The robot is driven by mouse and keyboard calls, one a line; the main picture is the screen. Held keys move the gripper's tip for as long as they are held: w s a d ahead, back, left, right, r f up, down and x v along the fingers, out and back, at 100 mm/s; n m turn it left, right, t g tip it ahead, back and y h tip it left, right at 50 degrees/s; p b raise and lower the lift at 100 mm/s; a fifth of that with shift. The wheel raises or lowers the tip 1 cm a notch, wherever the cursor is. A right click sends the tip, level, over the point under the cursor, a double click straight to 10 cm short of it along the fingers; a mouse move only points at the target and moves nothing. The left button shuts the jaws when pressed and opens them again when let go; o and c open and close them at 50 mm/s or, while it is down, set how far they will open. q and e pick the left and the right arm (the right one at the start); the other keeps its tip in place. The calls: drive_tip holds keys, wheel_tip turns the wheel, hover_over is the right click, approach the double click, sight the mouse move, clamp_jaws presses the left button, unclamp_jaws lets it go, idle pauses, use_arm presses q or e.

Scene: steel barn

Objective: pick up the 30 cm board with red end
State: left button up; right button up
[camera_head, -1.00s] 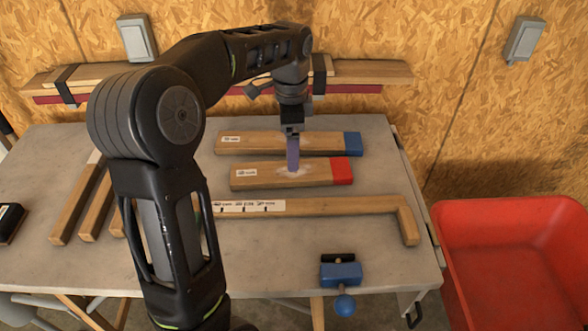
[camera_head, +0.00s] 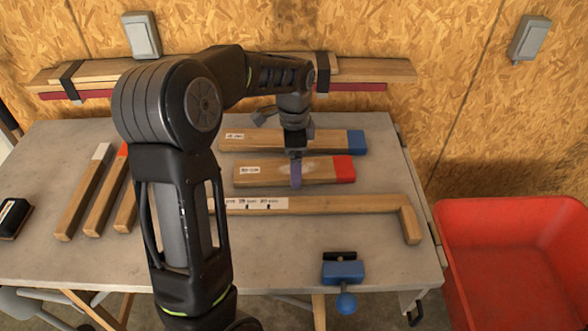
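The board with the red end (camera_head: 265,175) lies flat on the grey table, its red end (camera_head: 343,169) to the right and a white label near its left end. The board with the blue end (camera_head: 270,141) lies just behind it. My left gripper (camera_head: 296,176) points down over the middle of the red-ended board. Its one visible purple finger overlaps the board's front edge; any other finger is hidden behind it, so I cannot tell whether it is open, or touching the board. My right gripper is not in view.
An L-shaped wooden gauge (camera_head: 350,204) with a marked strip lies in front of the boards. A blue vise (camera_head: 343,271) sits at the table's front edge. Several sticks lie at left, partly behind my arm. A red bin (camera_head: 500,270) stands right of the table.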

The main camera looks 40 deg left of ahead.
use_arm(q)
drive_tip(key=shift+f, duration=0.4)
drive_tip(key=c, duration=1.7)
drive_tip(key=shift+r, duration=0.1)
drive_tip(key=shift+c, duration=0.2)
wheel_tip(320, 180, up, 10)
